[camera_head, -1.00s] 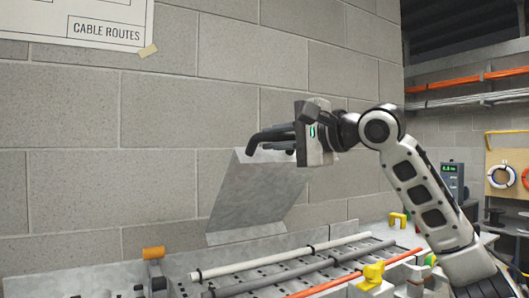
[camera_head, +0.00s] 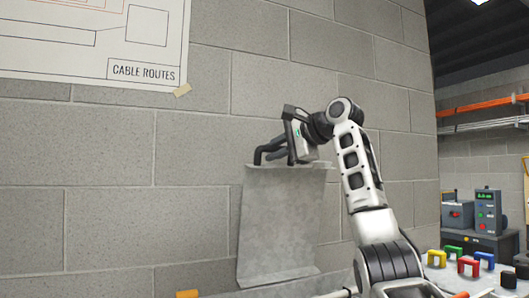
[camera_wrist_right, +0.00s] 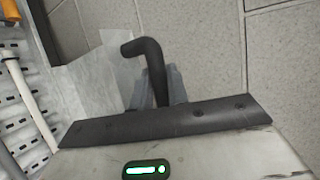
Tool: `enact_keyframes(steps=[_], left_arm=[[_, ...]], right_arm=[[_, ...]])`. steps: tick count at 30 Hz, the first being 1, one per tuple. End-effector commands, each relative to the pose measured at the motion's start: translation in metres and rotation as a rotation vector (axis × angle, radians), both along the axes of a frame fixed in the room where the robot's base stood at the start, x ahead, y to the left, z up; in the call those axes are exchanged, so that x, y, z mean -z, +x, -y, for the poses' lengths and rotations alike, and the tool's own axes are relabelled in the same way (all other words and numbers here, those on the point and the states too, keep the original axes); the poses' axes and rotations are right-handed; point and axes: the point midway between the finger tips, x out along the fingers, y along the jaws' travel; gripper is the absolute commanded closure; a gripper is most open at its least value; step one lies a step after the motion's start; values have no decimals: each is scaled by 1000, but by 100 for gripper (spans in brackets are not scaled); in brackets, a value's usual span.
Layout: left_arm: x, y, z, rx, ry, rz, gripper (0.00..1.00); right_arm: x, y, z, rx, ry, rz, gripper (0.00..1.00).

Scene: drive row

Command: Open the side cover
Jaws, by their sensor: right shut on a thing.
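The side cover (camera_head: 280,220) is a plain grey metal sheet standing nearly upright in front of the block wall in the head view. Its lower edge is bent and sits near the bottom of the picture. My left gripper is in neither view.
The grey block wall (camera_head: 110,200) stands close behind the cover. A cable tray (camera_wrist_right: 22,90) with a white cable shows at the left of the wrist view.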

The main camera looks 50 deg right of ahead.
Motion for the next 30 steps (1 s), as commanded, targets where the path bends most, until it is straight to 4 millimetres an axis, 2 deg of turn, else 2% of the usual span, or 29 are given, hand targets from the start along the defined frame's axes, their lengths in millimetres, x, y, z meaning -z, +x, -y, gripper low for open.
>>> enact_keyframes(steps=[6, 19, 20, 22, 30], left_arm=[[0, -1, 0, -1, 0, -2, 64], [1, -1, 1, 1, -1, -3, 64], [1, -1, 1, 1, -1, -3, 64], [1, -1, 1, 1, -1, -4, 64], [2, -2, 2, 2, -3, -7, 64]], right_arm=[[-2, 0, 13, 14, -3, 1, 100], [-2, 0, 15, 16, -3, 2, 100], [-2, 0, 15, 16, -3, 2, 81], [-2, 0, 15, 16, -3, 2, 62], [0, 0, 15, 18, 0, -2, 62]])
